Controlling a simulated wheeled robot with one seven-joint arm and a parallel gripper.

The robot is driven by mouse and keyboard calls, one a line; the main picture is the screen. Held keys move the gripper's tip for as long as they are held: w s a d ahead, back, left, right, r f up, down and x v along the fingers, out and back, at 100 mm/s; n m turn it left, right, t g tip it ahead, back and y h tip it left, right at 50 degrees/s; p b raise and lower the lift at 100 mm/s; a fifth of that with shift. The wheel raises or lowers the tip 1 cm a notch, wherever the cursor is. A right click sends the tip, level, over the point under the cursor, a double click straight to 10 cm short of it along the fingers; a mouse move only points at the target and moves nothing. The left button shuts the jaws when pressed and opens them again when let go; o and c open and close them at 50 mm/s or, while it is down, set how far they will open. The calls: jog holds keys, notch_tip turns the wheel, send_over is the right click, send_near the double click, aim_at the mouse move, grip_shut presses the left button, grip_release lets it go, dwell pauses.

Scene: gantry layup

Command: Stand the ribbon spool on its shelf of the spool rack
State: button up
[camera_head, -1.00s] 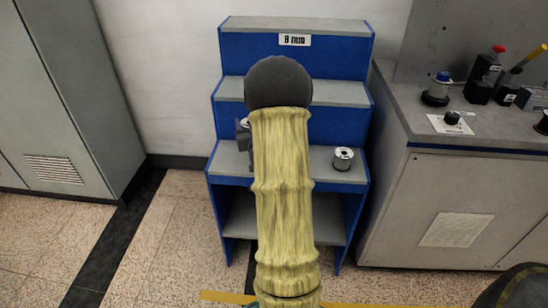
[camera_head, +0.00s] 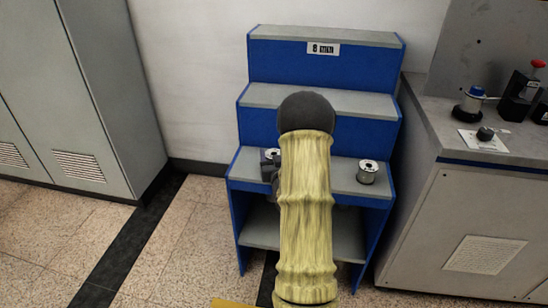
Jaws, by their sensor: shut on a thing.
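The spool rack (camera_head: 330,57) is a blue stepped stand with grey shelves, in front of the wall. My gripper (camera_head: 268,163) shows only as a small dark part at the left of my yellow-sleeved arm, over the left of the rack's lower step shelf. It is shut on a spool, the ribbon spool (camera_head: 272,153), of which only a pale rim shows. My arm hides the rest of the spool and most of the fingers. I cannot tell whether the spool touches the shelf.
Another silver spool (camera_head: 367,173) stands upright on the right of the same shelf. The two upper steps look bare where visible. A grey workbench (camera_head: 470,180) with knobs and tools stands close at the right. A grey cabinet (camera_head: 80,100) is at the left, with free floor between.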

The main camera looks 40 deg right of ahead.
jog(key=o, duration=1.3)
jog(key=shift+r, duration=0.1)
jog(key=p+v, duration=0.2)
jog(key=v, duration=1)
